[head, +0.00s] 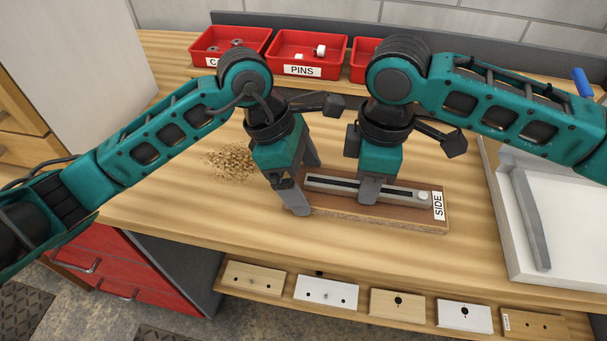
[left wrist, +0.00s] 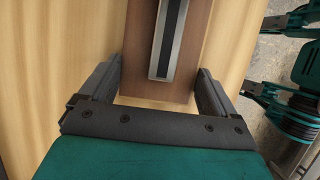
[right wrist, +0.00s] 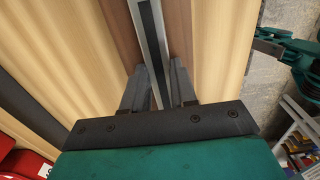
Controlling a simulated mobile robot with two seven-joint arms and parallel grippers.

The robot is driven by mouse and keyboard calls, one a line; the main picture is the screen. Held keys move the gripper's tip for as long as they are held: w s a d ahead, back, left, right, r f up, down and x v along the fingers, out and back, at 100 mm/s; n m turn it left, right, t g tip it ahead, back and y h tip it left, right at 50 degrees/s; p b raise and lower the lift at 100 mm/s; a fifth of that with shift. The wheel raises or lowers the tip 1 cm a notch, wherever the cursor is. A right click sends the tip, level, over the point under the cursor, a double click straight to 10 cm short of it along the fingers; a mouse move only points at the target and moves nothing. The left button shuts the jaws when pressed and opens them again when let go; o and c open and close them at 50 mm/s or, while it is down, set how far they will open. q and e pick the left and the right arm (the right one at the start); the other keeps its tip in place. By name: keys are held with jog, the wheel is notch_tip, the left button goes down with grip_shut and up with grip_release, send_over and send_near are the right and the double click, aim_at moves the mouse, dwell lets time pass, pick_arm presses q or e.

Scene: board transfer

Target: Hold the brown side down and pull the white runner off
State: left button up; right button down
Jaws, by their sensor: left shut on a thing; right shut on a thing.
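The brown side (head: 400,214) lies flat on the workbench, with a "SIDE" label at its right end. A pale silvery-white runner (head: 405,192) with a dark slot lies along its top; a round white knob is near its right end. My left gripper (head: 305,188) is shut across the brown side's left end. In the left wrist view its fingers flank the brown side (left wrist: 192,60), and the runner (left wrist: 156,70) ends between them. My right gripper (head: 369,195) is shut on the runner near its middle; the right wrist view shows the fingers along both edges of the runner (right wrist: 137,12).
Red bins (head: 325,65), one labelled "PINS", stand at the back. Brown crumbs (head: 228,163) lie left of the side. A white tray (head: 506,236) with a grey bar is at the right. Several drilled boards (head: 396,304) lie on a lower front ledge. Bench in front is clear.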

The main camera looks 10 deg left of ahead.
jog(key=shift+r, duration=0.2)
jog(key=shift+r, duration=0.9)
jog(key=shift+r, duration=2.5)
jog(key=shift+w, duration=0.1)
pick_arm(q)
jog(key=shift+s+d, duration=0.15)
jog(key=shift+d, duration=0.05)
jog(key=shift+a, duration=0.2)
pick_arm(e)
jog(key=w+a, duration=0.2)
jog(key=w, duration=1.1)
jog(key=shift+a, duration=0.3)
jog(key=shift+w+f, duration=0.1)
jog(key=shift+f, duration=0.05)
